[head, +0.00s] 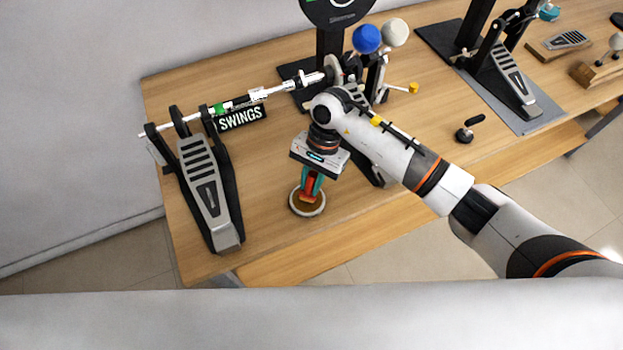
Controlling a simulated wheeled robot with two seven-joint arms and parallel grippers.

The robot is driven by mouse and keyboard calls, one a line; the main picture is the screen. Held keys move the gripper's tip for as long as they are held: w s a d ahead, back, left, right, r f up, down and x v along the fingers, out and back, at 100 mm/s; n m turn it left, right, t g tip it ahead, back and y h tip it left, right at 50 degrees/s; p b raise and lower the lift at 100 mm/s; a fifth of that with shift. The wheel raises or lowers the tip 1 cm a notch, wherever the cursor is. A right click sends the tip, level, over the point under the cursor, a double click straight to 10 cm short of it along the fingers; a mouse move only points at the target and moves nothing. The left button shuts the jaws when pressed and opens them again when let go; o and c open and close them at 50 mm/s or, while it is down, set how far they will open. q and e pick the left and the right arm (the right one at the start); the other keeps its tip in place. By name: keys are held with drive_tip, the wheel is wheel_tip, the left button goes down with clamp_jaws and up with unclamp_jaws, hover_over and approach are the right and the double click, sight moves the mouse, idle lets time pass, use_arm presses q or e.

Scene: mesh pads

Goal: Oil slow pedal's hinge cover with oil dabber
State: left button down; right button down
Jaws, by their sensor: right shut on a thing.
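My right gripper (311,186) points down near the table's front edge and is shut on a small red-orange thing (307,196), which I take to be the oil dabber. The dabber is at a round brown dish with a pale rim (293,207); whether its tip touches the dish is hidden. A silver pedal on a black frame (205,195) stands to the left, with a "SWINGS" sign (240,117) behind it. Another silver pedal (513,80) stands at the right. No label marks which is the slow pedal, and no hinge cover shows clearly. My left gripper is out of view.
A rod (263,93) runs from the left pedal to a black stand with blue (367,38) and white (394,32) balls. My right arm partly hides that assembly. A small black-handled thing (469,129) lies to the right. The wooden table (265,165) is clear between left pedal and dish.

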drive_tip(key=shift+s+f+b, duration=0.1)
drive_tip(key=shift+f+b, duration=0.15)
drive_tip(key=shift+b, duration=0.25)
idle(1.7)
drive_tip(key=shift+r+p, duration=0.5)
drive_tip(key=shift+r, duration=0.8)
drive_tip(key=shift+r+p, duration=0.7)
drive_tip(key=shift+r, duration=1.65)
